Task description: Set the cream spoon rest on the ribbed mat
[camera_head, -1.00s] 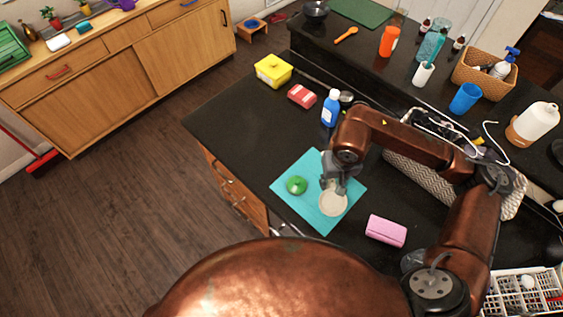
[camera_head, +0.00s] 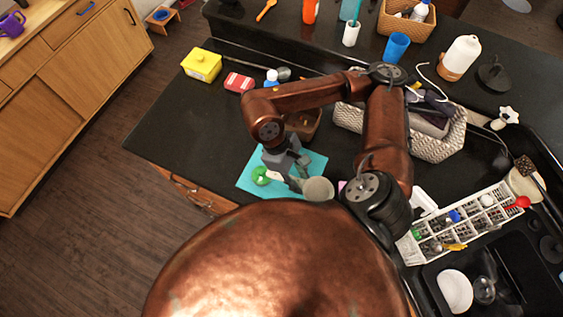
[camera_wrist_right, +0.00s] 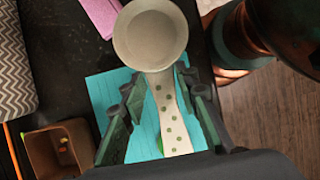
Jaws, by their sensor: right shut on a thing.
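The cream spoon rest (camera_head: 318,189) has a round bowl and a pale handle with green dots. My right gripper (camera_head: 293,176) is shut on the handle. The right wrist view shows the spoon rest (camera_wrist_right: 150,38) with its handle between the fingers (camera_wrist_right: 160,88) and its bowl beyond the fingertips. The teal ribbed mat (camera_head: 312,161) lies flat on the dark counter under the gripper, partly hidden by it. The bowl reaches past the mat's edge in both views. The gap beneath it cannot be judged. My left gripper is out of view.
A green round thing (camera_head: 260,176) is on the mat's left part. A pink block (camera_wrist_right: 100,14) lies beyond the mat. A brown open container (camera_wrist_right: 60,150) stands beside it. A patterned basket (camera_head: 440,148) and white rack (camera_head: 465,222) are to the right. The counter left of the mat is clear.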

